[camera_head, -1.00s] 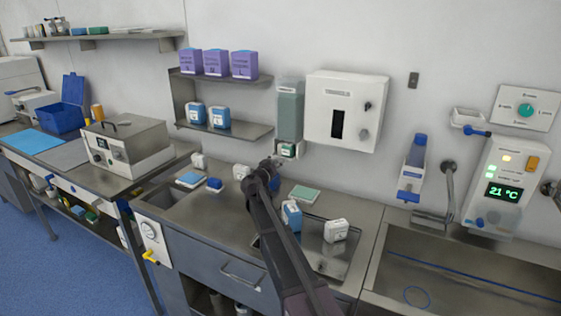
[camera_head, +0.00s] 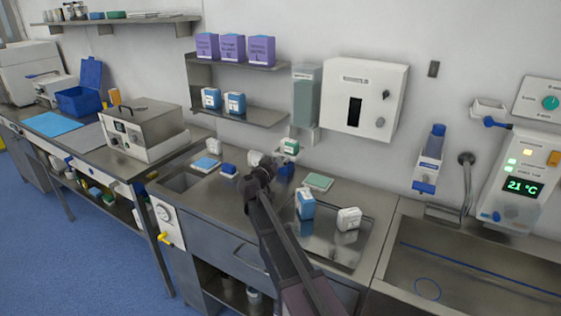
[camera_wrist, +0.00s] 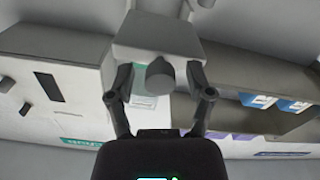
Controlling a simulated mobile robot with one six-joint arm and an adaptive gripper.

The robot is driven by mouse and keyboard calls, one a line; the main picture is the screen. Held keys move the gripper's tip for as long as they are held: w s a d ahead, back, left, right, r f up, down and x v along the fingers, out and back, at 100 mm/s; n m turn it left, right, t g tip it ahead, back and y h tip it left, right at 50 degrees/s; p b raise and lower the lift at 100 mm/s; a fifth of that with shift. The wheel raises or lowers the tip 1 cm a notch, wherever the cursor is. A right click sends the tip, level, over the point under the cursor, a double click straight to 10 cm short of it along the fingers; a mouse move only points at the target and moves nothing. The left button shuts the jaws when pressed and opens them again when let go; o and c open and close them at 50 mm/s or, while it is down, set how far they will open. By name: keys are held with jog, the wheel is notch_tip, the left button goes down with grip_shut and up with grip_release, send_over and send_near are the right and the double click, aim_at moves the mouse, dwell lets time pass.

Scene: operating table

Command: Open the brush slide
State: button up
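The brush slide (camera_head: 290,147) is a small light box with a green patch. In the head view it stands out in front of and below the tall grey-green dispenser (camera_head: 306,92) on the wall. In the wrist view the slide (camera_wrist: 158,32) is a pale block with a round grey knob (camera_wrist: 160,73). My gripper (camera_wrist: 160,76) has its two dark fingers apart on either side of the knob, with gaps visible. In the head view my gripper (camera_head: 260,172) is just left of and below the slide, partly hidden by my arm.
A white wall box (camera_head: 363,100) hangs right of the dispenser, and shelves (camera_head: 235,112) with boxes are left.

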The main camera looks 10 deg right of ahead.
jog(key=shift+s+a, duration=0.1)
dwell(0.3)
jog(key=v, duration=1.1)
jog(key=shift+s+a, duration=0.2)
jog(key=shift+s, duration=0.1)
